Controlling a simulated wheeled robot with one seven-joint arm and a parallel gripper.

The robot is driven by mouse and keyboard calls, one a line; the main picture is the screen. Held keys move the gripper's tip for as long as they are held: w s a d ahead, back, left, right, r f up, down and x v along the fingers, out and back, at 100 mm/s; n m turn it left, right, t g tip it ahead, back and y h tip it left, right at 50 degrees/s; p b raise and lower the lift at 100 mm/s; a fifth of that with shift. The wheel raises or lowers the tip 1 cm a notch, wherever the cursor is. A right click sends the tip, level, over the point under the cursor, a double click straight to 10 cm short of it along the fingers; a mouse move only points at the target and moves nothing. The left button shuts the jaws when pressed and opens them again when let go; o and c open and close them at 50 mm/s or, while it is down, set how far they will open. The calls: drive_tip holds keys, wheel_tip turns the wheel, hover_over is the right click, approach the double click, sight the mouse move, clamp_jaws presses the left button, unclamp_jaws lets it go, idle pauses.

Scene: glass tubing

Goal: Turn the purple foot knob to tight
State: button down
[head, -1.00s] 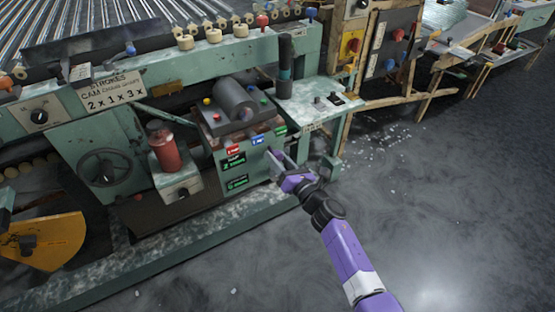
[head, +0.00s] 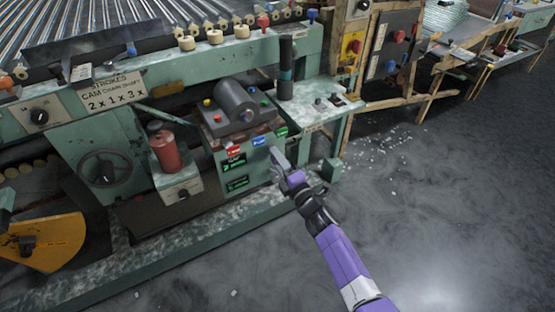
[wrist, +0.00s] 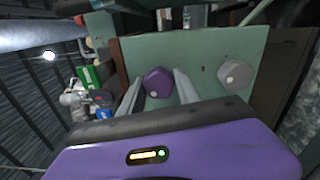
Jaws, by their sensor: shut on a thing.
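The purple foot knob (wrist: 157,82) is faceted, with a small pale dot on its face. It sits on a green panel (wrist: 205,95) in the wrist view. My gripper (wrist: 158,86) has a finger on each side of the knob and is shut on it. In the head view my gripper (head: 279,160) reaches the right side of the green machine, and the knob is hidden behind it. I cannot read a tight mark or the knob's setting.
A grey knob (wrist: 236,72) sits to the right of the purple one on the same panel. Green and blue labels (wrist: 95,85) show to the left. In the head view a green post (head: 331,169) stands just right of my gripper. The floor (head: 440,220) at right is open.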

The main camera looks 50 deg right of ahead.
drive_tip(key=m+p, duration=0.1)
drive_tip(key=m, duration=0.5)
drive_tip(key=shift+a+r+h, duration=0.1)
drive_tip(key=shift+r+h, duration=0.05)
drive_tip(key=shift+h, duration=0.15)
drive_tip(key=m, duration=0.2)
drive_tip(key=m+p, duration=0.1)
drive_tip(key=m, duration=0.2)
drive_tip(key=shift+g+h, duration=0.3)
drive_tip(key=shift+g, duration=0.1)
drive_tip(key=shift+m, duration=0.3)
drive_tip(key=c, duration=0.9)
unclamp_jaws()
drive_tip(key=shift+p+v, duration=0.35)
drive_tip(key=shift+v, duration=3.55)
